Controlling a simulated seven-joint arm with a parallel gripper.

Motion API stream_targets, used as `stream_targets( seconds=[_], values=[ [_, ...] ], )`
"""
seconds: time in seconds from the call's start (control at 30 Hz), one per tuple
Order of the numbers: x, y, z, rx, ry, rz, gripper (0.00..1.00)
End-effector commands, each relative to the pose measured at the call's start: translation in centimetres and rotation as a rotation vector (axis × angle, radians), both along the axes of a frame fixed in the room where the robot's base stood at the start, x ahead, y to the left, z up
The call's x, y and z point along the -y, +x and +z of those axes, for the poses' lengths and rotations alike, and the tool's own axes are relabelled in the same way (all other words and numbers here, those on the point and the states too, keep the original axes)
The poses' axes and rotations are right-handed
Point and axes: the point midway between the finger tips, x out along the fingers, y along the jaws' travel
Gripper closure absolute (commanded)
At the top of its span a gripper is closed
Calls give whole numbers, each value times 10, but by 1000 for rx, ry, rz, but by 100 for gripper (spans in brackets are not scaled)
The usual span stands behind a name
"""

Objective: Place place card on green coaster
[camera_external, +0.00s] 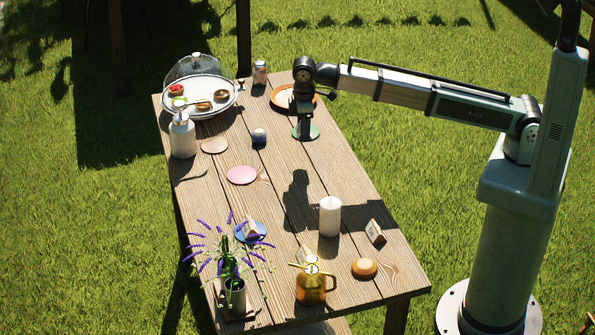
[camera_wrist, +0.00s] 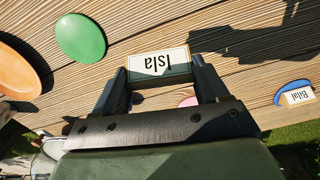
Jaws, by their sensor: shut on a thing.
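My gripper (camera_external: 304,112) hangs over the far part of the wooden table, in line with the green coaster in the external view. In the wrist view, my gripper (camera_wrist: 160,74) is shut on a white place card (camera_wrist: 158,64) reading "Isla". The card's face shows between the two fingers; in the external view the gripper largely hides it. The green coaster (camera_external: 314,133) lies flat on the table and is partly covered by the gripper there. In the wrist view the green coaster (camera_wrist: 80,37) is bare, to the upper left of the card and apart from it.
An orange plate (camera_external: 281,97) lies beside the green coaster. A blue coaster (camera_wrist: 281,88) bears a "Bilal" place card (camera_wrist: 297,96). A pink coaster (camera_external: 242,175), white candle (camera_external: 330,217), bottle (camera_external: 182,138) and domed cake stand (camera_external: 207,112) stand elsewhere. The middle of the table has free room.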

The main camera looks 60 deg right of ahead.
Motion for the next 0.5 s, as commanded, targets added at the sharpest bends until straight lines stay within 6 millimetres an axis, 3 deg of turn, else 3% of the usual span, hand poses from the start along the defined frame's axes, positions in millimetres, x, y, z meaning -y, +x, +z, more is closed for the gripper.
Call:
stream_targets(
  seconds=[0.03,0.2,0.5],
  values=[
    [18,9,1,1,1,-27,56],
    [67,31,2,2,0,-101,56],
    [134,58,6,3,1,-151,56]
  ],
)
